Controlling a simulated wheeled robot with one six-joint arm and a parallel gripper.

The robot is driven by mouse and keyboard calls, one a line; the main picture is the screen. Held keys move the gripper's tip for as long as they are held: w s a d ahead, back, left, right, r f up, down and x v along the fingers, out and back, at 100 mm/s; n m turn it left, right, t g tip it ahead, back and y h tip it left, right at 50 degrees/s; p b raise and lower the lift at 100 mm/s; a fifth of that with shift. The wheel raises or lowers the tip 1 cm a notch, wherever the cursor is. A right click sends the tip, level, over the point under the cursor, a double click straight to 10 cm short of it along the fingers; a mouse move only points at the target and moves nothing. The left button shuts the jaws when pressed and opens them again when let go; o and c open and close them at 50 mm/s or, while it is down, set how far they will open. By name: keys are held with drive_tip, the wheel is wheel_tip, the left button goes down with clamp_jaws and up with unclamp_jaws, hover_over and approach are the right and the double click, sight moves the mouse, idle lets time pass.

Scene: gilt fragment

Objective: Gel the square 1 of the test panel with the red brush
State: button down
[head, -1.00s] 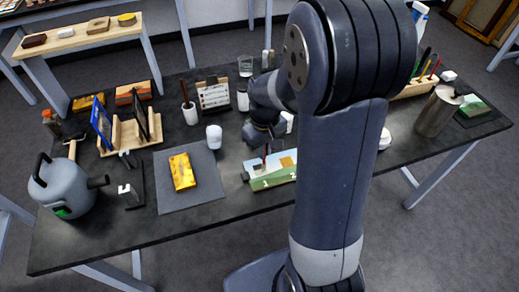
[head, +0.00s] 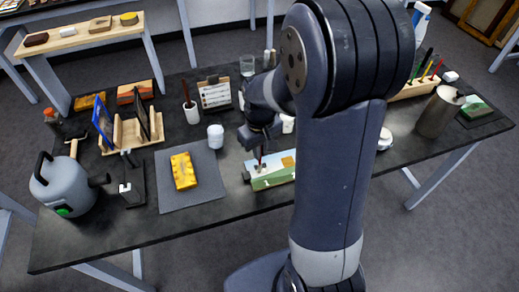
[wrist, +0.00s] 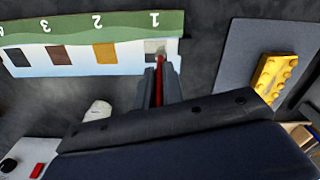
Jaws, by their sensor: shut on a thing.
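The test panel (head: 272,183) lies near the table's front edge, partly hidden by my arm in the head view. In the wrist view the panel (wrist: 80,58) shows a green numbered strip and a row of coloured squares. Square 1 (wrist: 150,46) is greyish and at the row's right end. My gripper (wrist: 160,88) is shut on the red brush (wrist: 161,70), whose tip end overlaps square 1 in the wrist view. I cannot tell whether the bristles touch it. In the head view my gripper (head: 257,148) is above the panel's left end, with the brush pointing down.
A grey mat (head: 195,200) with a yellow block (head: 183,171) lies left of the panel. A white jar (head: 215,136) stands behind the mat. A small sign (head: 215,94) and a glass (head: 247,66) stand farther back. A grey kettle-like pot (head: 65,185) is at the left.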

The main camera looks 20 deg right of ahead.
drive_tip(key=shift+d, duration=1)
drive_tip(key=shift+a, duration=0.1)
drive_tip(key=shift+a, duration=1.2)
drive_tip(key=shift+r, duration=0.1)
drive_tip(key=shift+r+p, duration=1.7)
drive_tip(key=shift+r, duration=0.3)
drive_tip(key=shift+f, duration=0.15)
